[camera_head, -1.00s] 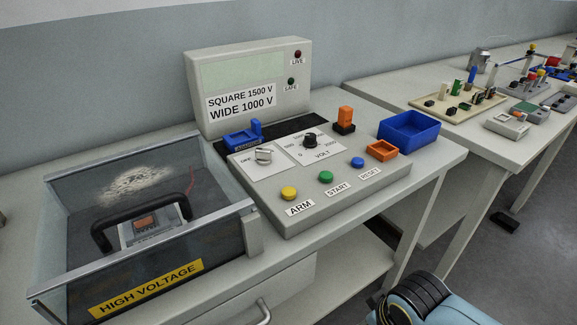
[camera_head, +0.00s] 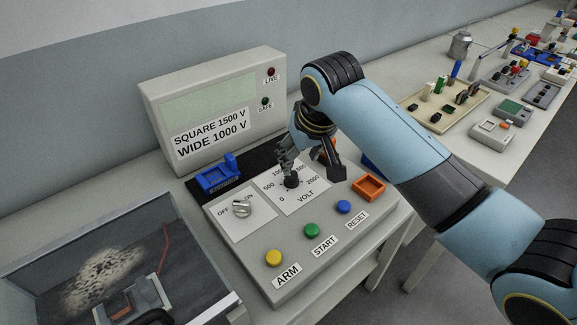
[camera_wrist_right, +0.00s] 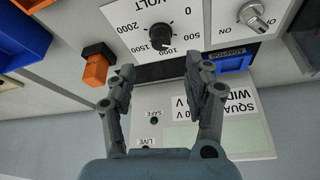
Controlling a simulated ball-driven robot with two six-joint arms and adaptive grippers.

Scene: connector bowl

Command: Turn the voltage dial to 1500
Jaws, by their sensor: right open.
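The voltage dial (camera_head: 291,182) is a black knob on a white VOLT plate, with marks from 0 to 2000. My right gripper (camera_head: 314,166) is over the far side of this plate, its fingers apart. In the right wrist view the dial (camera_wrist_right: 161,35) lies just beyond the open fingertips (camera_wrist_right: 166,73), roughly between their lines, with nothing held. The 1000 and 1500 marks are on its side towards the gripper. I cannot make out the dial's pointer setting clearly. My left gripper is not in view.
An orange block (camera_wrist_right: 97,66) stands close to one finger. A silver switch (camera_head: 242,208), a blue holder (camera_head: 217,174), an orange tray (camera_head: 369,187) and ARM (camera_head: 274,258), START (camera_head: 312,230) and RESET (camera_head: 344,207) buttons surround the plate. The display box (camera_head: 215,105) stands behind.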

